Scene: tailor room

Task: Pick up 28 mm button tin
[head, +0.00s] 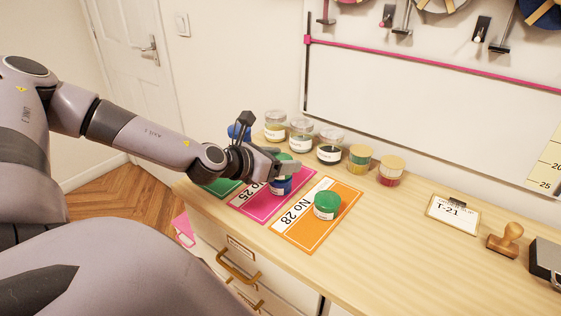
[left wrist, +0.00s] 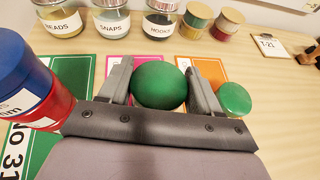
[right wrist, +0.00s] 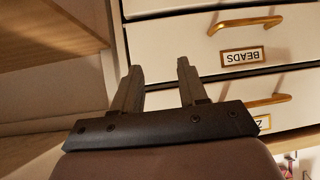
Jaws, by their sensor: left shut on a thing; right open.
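My left gripper (left wrist: 160,90) is shut on a round green-topped tin (left wrist: 160,84). In the head view this tin's green lid (head: 284,157) shows beside my left gripper (head: 272,166), above the pink No 25 card (head: 258,206). A blue part with a white label (head: 281,187) shows just below; I cannot tell if it is another tin. Another green tin (head: 327,204) stands on the orange No 28 card (head: 291,235), apart from the gripper. No size label is readable. My right gripper (right wrist: 157,90) is open and empty in front of the drawers.
Several jars (head: 301,134) line the back. A clipboard (head: 453,213), a wooden stamp (head: 505,240) and a dark object (head: 545,262) lie at right. The counter (head: 385,240) between is clear. A BEADS drawer (right wrist: 225,58) faces the right wrist.

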